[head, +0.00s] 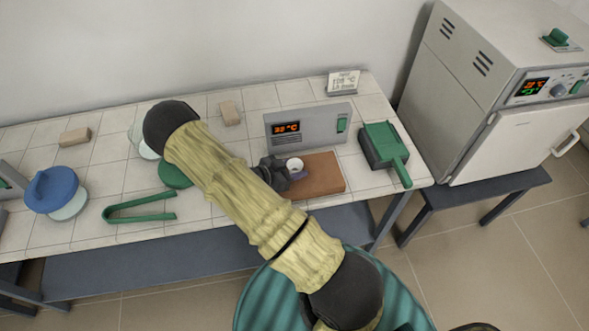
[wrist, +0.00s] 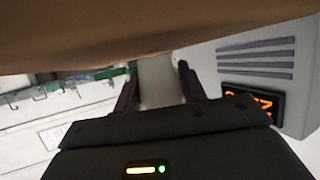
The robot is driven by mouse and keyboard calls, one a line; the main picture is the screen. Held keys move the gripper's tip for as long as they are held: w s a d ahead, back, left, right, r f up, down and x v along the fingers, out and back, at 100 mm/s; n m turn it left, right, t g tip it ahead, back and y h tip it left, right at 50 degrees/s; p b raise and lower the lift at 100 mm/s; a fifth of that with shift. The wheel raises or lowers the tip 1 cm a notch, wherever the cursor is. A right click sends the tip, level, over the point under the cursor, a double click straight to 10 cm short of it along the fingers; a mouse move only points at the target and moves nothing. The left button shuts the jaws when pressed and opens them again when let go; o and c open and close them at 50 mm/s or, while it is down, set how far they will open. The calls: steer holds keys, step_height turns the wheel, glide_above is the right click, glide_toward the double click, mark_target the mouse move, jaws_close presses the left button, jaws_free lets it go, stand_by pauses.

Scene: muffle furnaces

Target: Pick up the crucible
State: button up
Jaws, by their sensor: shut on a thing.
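The crucible (head: 295,165) is a small white cup above the brown slab on the table. My gripper (head: 288,172) comes in from the left, its dark fingers closed around the crucible. In the wrist view the pale crucible (wrist: 160,80) sits between the two fingers of my gripper (wrist: 158,90), touched on both sides. The brown slab (head: 322,173) lies right by the crucible; the frames do not clearly show whether the crucible still touches it. My arm hides part of the table to the left of the gripper.
A grey controller (head: 308,124) with an orange display stands just behind the slab. A green dustpan-like tool (head: 385,148) lies to the right. Green tongs (head: 140,206) and a blue-lidded jar (head: 55,192) are at left. A white furnace (head: 490,90) stands on the right.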

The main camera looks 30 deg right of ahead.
step_height(320, 180, up, 10)
steer(key=b, duration=0.1)
steer(key=shift+f, duration=0.2)
stand_by(0.5)
